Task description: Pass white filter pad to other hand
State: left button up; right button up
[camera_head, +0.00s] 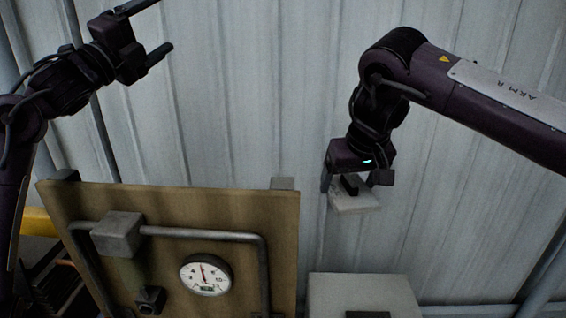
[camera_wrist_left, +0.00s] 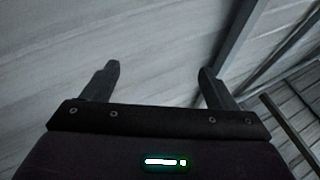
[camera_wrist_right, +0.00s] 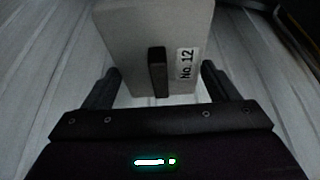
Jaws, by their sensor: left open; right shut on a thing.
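The white filter pad (camera_head: 355,204) is a pale block with a dark upright tab, held in the air right of the gauge board. In the right wrist view the pad (camera_wrist_right: 125,45) bears a "No. 12" label and its dark tab sits midway between the fingers. My right gripper (camera_head: 352,179) points down and is shut on the pad, its fingers at either side. My left gripper (camera_head: 163,25) is open and empty at the upper left, well apart from the pad; its spread fingers also show in the left wrist view (camera_wrist_left: 158,70).
A brown board (camera_head: 170,200) with a grey pipe (camera_head: 200,234) and a round gauge (camera_head: 206,274) stands at lower left. A pale box (camera_head: 390,290) with a dark part is below the pad. A corrugated wall (camera_head: 250,90) stands behind; the space between the grippers is clear.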

pick_arm(q)
jog(key=s+d+f+m+g+h, duration=0.1)
jog(key=d+f+m+g+h, duration=0.25)
jog(key=d+m, duration=0.45)
jog(key=s+d+f+m+g+h, duration=0.1)
jog(key=d+f+m+g+h, duration=0.15)
jog(key=d+m+g, duration=0.55)
jog(key=m+g+y, duration=0.3)
jog(key=m+g, duration=0.2)
jog(key=m, duration=0.3)
send_near(347, 182)
jog(key=a+r, duration=0.2)
jog(key=a, duration=0.1)
jog(key=x, duration=1.1)
jog(key=shift+s+d+f, duration=0.25)
jog(key=shift+f, duration=0.2)
